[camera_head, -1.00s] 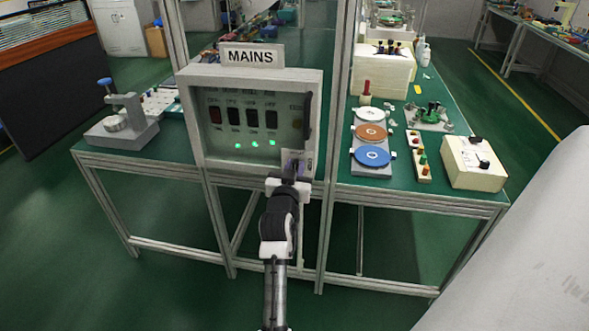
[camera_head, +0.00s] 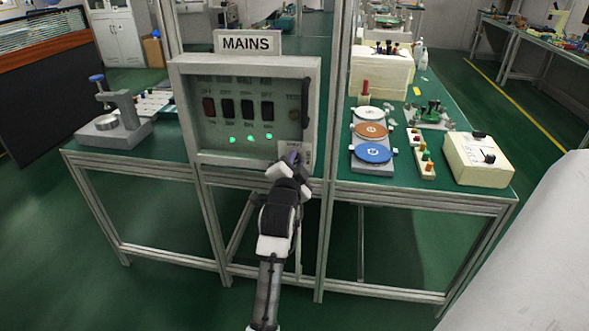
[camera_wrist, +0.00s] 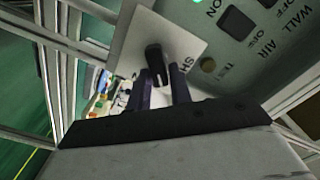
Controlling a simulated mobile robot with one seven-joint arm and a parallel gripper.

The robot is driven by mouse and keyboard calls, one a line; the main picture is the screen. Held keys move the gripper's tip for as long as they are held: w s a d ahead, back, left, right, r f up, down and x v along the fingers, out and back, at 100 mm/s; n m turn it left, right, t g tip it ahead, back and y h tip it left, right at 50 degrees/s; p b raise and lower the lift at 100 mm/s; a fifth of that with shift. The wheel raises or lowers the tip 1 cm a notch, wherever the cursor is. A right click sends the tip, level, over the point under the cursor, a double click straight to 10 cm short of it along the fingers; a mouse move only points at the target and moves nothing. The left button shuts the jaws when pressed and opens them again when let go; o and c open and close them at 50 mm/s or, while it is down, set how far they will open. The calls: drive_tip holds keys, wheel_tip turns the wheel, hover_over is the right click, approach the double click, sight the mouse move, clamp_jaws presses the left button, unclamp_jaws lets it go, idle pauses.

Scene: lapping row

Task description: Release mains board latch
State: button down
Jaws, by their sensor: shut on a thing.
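The mains board (camera_head: 187,130) is a grey box under a MAINS sign, with a clear front over a row of dark switches and several lit green lamps. A pale plate (camera_wrist: 178,38) at its lower right corner bears a black latch knob (camera_wrist: 154,56). My gripper (camera_head: 292,162) reaches this corner from below. In the wrist view its two dark fingers (camera_wrist: 160,82) are closed on the knob from both sides. The gripper hides most of the knob in the head view. I cannot tell whether the latch is released.
A dark vertical handle (camera_head: 306,104) is on the board's right edge. Polishing discs (camera_head: 373,152) and a cream box (camera_head: 478,160) with a black knob lie on the right bench. A grey press (camera_head: 113,128) stands on the left bench. Frame posts flank the board.

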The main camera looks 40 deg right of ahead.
drive_tip(key=m+b, duration=0.1)
drive_tip(key=m, duration=0.1)
drive_tip(key=m+b, duration=0.2)
drive_tip(key=shift+s+f+m, duration=0.1)
drive_tip(key=shift+f+m, duration=0.2)
drive_tip(key=shift+f, duration=0.1)
drive_tip(key=shift+m+b, duration=0.9)
drive_tip(key=shift+m, duration=1)
drive_tip(key=c, duration=1.4)
unclamp_jaws()
drive_tip(key=shift+o, duration=0.2)
drive_tip(key=b+v, duration=0.2)
drive_tip(key=v, duration=1.1)
drive_tip(key=shift+s+a+b, duration=0.3)
drive_tip(key=shift+b, duration=0.05)
